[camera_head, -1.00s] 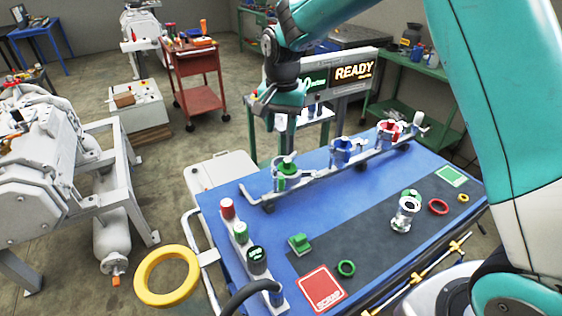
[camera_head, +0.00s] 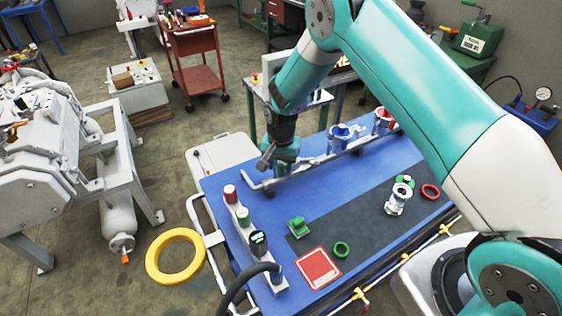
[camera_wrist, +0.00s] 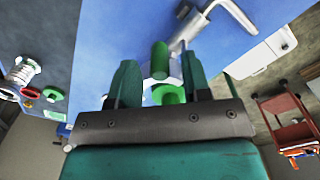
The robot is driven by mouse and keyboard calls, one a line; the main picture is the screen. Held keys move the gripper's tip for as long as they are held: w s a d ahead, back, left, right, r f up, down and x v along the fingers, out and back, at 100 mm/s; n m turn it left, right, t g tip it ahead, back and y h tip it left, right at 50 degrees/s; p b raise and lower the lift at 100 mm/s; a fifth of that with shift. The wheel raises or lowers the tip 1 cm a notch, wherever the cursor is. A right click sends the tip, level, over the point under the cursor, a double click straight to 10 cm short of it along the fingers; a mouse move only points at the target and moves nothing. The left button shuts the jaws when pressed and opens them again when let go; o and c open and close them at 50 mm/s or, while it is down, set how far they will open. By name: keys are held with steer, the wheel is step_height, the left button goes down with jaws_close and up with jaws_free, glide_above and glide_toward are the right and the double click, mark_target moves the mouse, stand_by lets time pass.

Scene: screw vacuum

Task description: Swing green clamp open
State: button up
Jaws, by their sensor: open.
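The green clamp (camera_wrist: 160,58) shows in the wrist view as a green cylindrical handle with a rounder green part behind it, on a silver pipe fitting. My gripper (camera_wrist: 160,75) is open, with one finger on each side of the clamp. I cannot tell whether either finger touches it. In the head view my gripper (camera_head: 268,164) is low over the left end of the pipe rail (camera_head: 310,163) and hides most of the green clamp. The blue clamp (camera_head: 343,136) and the red clamp (camera_head: 385,118) sit farther right along the rail.
The blue table (camera_head: 240,180) has a dark mat with a silver fitting (camera_head: 398,199), a green block (camera_head: 299,227), a green ring (camera_head: 342,249), a red ring (camera_head: 430,191) and a red scrap square (camera_head: 317,268). A button post (camera_head: 243,217) stands at the table's left edge.

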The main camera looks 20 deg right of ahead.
steer(key=shift+f, duration=0.4)
